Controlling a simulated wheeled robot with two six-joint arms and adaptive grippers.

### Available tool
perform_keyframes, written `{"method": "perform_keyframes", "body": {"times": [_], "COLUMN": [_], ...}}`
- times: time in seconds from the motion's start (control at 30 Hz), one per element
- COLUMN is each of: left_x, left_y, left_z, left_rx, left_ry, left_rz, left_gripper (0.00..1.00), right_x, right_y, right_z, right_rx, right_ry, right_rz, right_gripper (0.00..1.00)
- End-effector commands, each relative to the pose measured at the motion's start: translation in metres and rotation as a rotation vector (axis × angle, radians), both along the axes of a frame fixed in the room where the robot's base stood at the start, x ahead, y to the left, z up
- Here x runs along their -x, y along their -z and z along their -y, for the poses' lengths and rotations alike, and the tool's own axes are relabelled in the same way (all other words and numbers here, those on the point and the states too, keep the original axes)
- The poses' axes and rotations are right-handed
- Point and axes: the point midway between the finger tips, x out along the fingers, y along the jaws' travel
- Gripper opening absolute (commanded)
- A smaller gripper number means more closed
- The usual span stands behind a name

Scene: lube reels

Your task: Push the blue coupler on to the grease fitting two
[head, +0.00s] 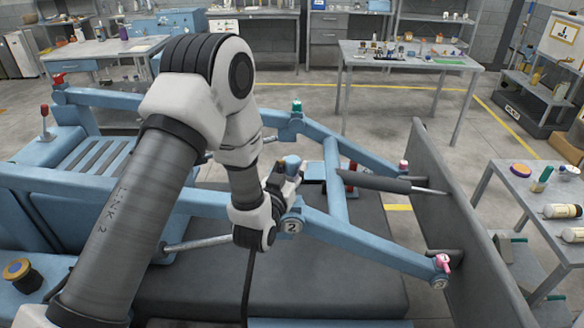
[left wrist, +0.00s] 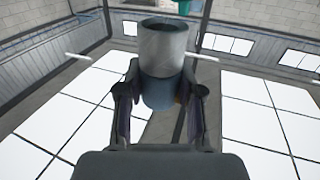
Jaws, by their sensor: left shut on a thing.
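My left gripper (head: 284,182) is at the blue loader arm, just above the round plate marked 2 (head: 291,226). It is shut on the blue coupler (head: 291,161), whose blue part shows at the fingertips. In the left wrist view the coupler is a grey cylinder with a blue band (left wrist: 162,92) between the two fingers (left wrist: 163,100). Grease fitting two itself cannot be made out; my gripper covers the area by the plate. Whether coupler and fitting touch cannot be told. My right gripper is not in view.
Other joints carry a teal cap (head: 297,105), a pink cap (head: 403,165) and a pink fitting (head: 441,262). A grey plate (head: 470,230) stands at the right. A dark hose (head: 248,280) hangs below my gripper. A side table (head: 510,185) holds bottles.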

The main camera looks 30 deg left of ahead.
Motion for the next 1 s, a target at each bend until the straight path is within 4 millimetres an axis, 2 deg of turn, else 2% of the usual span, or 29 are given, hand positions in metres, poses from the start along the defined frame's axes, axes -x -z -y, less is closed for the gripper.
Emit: {"method": "perform_keyframes", "body": {"times": [0.03,0.53,0.97,1.0], "left_x": [0.000,0.000,0.000,0.000], "left_y": [0.008,0.049,0.054,0.054], "left_z": [0.000,0.000,0.000,0.000], "left_rx": [0.000,0.000,0.000,0.000], "left_ry": [0.000,0.000,0.000,0.000], "left_rz": [0.001,0.000,0.001,0.001], "left_gripper": [0.00,0.00,0.00,0.47], "right_x": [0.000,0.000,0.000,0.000], "right_y": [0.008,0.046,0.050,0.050], "right_z": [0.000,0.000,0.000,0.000], "right_rx": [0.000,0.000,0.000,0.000], "right_ry": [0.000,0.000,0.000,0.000], "right_rz": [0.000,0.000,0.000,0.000], "right_gripper": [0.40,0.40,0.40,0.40]}}
